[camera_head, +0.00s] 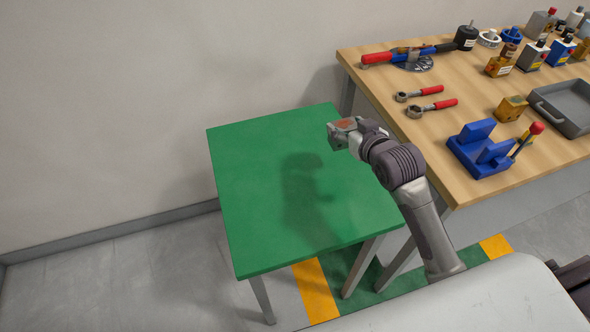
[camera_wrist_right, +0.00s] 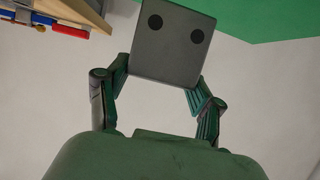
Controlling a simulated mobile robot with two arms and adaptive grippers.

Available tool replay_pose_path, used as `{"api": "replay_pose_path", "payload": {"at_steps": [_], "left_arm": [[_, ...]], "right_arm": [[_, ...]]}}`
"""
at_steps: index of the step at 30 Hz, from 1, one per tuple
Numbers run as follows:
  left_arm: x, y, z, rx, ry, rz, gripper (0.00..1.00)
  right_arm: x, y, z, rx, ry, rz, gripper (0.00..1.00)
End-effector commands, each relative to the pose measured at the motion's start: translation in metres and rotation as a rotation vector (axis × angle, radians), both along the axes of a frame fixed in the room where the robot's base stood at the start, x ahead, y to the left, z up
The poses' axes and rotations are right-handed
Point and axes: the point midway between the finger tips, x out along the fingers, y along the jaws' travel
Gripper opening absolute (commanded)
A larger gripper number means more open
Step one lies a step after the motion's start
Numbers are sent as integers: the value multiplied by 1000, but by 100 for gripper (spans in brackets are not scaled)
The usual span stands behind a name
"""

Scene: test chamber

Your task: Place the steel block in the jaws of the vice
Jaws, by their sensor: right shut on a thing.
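My right gripper (camera_head: 345,130) is held above the green table, near its edge on the wooden bench side. In the right wrist view, its two fingers (camera_wrist_right: 160,90) are shut on the steel block (camera_wrist_right: 170,52), a grey block with two dark round spots on its face. In the head view, the block is hard to tell apart from the fingers. The blue vice (camera_head: 474,158) sits at the near left corner of the wooden bench, to the right of the gripper. Its jaws look open and empty, and its handle ends in a red knob (camera_head: 537,128). My left gripper does not show.
The green table (camera_head: 250,180) is bare apart from shadows. The wooden bench (camera_head: 440,120) carries red-handled wrenches (camera_head: 430,107), a brass-coloured block (camera_head: 511,108), a grey tray (camera_head: 545,110) beyond the vice, and several bottles and tools at the back.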

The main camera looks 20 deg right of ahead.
Motion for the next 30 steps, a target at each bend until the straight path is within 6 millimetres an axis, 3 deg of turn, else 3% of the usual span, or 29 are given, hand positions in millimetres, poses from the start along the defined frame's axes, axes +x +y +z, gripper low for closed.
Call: {"api": "replay_pose_path", "payload": {"at_steps": [16,22,30], "left_arm": [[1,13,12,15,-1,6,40],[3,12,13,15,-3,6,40],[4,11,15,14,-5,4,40]], "right_arm": [[5,103,-60,6,2,-1,21],[5,114,-71,2,1,-1,21],[5,114,-105,2,0,-1,21]]}}
